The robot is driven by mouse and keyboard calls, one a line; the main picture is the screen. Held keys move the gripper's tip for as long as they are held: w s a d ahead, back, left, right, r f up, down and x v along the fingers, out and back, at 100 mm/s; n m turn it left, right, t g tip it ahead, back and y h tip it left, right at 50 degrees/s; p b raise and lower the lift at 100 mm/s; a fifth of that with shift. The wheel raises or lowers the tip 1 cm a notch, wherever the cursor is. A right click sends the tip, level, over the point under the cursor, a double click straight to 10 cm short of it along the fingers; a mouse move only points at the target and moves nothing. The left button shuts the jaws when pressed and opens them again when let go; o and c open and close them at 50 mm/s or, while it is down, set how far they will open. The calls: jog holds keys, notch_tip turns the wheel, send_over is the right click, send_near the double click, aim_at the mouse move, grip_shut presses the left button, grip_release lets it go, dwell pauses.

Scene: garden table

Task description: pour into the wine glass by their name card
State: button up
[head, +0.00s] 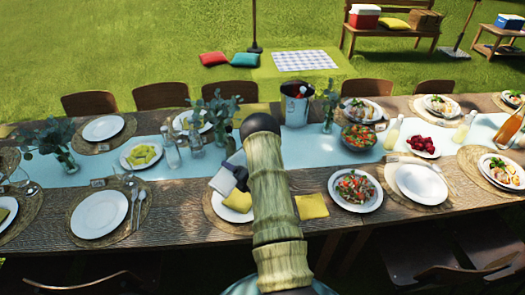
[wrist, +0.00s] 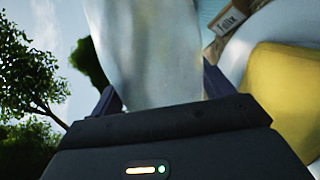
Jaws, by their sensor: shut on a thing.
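In the head view my gripper (head: 238,176) is over the near middle place setting, partly behind my arm, and the vessel is not clear there. A brown name card (wrist: 226,20) with writing like "Felix" lies near the yellow napkin (wrist: 285,90). Stemmed glasses (head: 28,186) show faintly at the table's left end. No wine glass is clear beside that card.
Clear bottles (head: 171,153) and leafy vases (head: 58,140) stand along the pale runner (head: 95,172). A metal bucket (head: 296,106) is at the back. A salad plate (head: 355,190) and a folded yellow napkin (head: 312,206) lie right of my arm. Bare wood shows along the near edge.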

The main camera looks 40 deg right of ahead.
jog(key=shift+w+f+n+b, duration=0.1)
jog(key=shift+f+n+b, duration=0.4)
jog(key=shift+b, duration=0.45)
jog(key=shift+f, duration=0.15)
